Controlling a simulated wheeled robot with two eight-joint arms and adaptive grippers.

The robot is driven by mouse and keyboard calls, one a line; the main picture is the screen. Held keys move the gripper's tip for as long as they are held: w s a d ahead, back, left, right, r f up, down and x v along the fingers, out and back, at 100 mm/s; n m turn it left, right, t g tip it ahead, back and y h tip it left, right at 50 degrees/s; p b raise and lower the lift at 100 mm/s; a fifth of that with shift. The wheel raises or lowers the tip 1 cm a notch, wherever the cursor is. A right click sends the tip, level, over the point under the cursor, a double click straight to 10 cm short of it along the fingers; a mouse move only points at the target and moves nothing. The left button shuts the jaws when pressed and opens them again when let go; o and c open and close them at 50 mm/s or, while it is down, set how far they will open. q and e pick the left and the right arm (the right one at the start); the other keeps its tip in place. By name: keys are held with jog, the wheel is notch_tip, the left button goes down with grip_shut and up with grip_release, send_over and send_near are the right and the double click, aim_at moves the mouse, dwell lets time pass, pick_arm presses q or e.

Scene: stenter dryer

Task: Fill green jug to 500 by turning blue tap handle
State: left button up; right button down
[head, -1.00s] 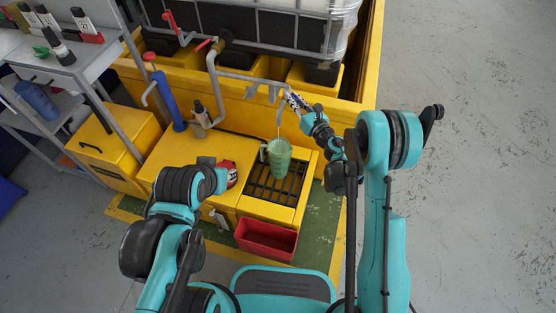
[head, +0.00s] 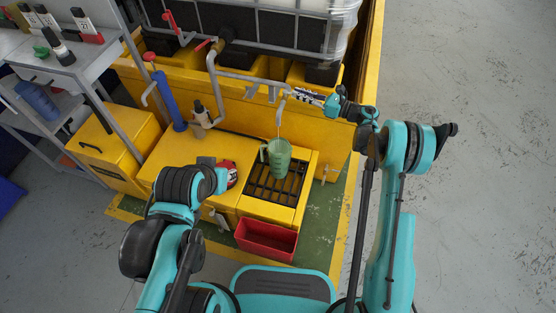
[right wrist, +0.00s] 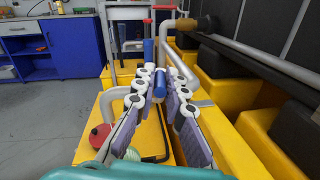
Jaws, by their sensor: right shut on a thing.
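The green jug (head: 278,163) stands upright on the black grate, under the spout (head: 281,108) of the grey pipe. A thin stream runs from the spout down into the jug. The level and marks in the jug are too small to read. My right gripper (head: 308,97) is shut at the tap beside the spout. In the right wrist view, its fingers (right wrist: 160,88) close around the blue tap handle (right wrist: 160,92). In the head view the gripper mostly covers the handle.
The black grate (head: 262,190) sits in a yellow stand, with a red bin (head: 266,240) in front. A caged tank (head: 270,28) is behind. The right floor is clear.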

jog(key=shift+w+n+g, duration=0.15)
jog(key=shift+n+g, duration=0.15)
jog(key=shift+g, duration=0.2)
jog(key=shift+w+d+n+g+y, duration=0.15)
jog(key=shift+w+n+g+y, duration=0.25)
jog(key=shift+n+g, duration=0.5)
jog(key=c, duration=1.6)
grip_release()
jog(key=shift+o, duration=0.2)
jog(key=s+d, duration=0.1)
jog(key=d, duration=0.6)
jog(key=shift+s+d, duration=0.2)
jog(key=shift+d, duration=0.15)
jog(key=s+d, duration=0.2)
jog(key=d, duration=0.9)
jog(key=shift+d, duration=0.4)
